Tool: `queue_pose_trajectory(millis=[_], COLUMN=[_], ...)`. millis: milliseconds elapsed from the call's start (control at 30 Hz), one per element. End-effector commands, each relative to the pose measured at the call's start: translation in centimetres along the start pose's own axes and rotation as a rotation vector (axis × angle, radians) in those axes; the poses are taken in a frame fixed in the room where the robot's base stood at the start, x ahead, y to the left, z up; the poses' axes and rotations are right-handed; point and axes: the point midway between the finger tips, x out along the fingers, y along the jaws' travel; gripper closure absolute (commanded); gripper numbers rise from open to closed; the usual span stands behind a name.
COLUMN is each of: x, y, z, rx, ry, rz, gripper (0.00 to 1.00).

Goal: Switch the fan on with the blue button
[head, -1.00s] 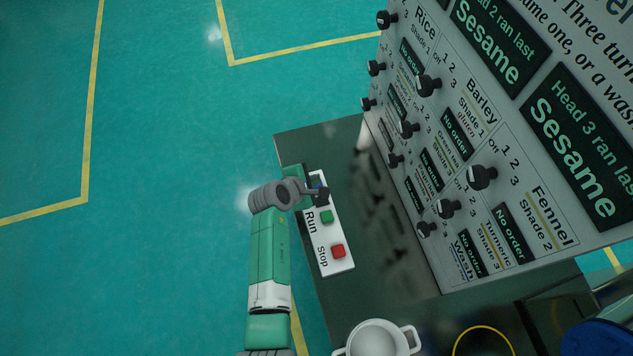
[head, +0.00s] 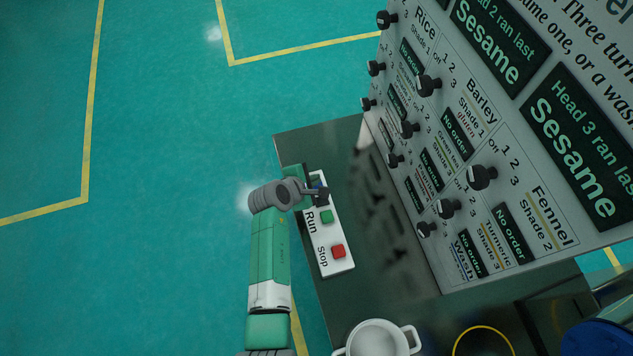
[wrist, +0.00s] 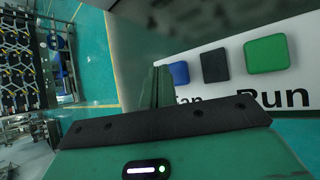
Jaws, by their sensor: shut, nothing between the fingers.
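The white button panel shows in the head view (head: 333,262), with a green Run button (head: 326,216) and a red Stop button (head: 338,251). In the wrist view the blue button (wrist: 179,73) sits above a partly hidden label that seems to read Fan. Beside it are a dark square (wrist: 215,65) and the green button (wrist: 267,54). My gripper (wrist: 162,86) is shut and empty, its green fingers close to the left side of the blue button. I cannot tell whether they touch it. In the head view my wrist hides most of the blue button.
A large tilted board (head: 473,130) with black knobs and dark displays stands right of the panel. A white two-handled pot (head: 376,340) and a yellow-rimmed container (head: 483,332) are at the bottom. Open teal floor (head: 150,120) lies to the left.

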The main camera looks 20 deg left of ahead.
Motion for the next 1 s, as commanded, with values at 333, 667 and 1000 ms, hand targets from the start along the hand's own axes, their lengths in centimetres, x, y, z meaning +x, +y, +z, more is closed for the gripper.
queue_pose_trajectory(millis=[333, 667, 1000], x=[0.54, 0.6, 0.85], y=[-0.4, -0.44, -0.62], z=[-0.38, -0.43, -0.61], rx=[0.0, 0.0, 0.0], ry=[0.0, 0.0, 0.0], rz=[0.0, 0.0, 0.0], gripper=[1.0, 1.0, 1.0])
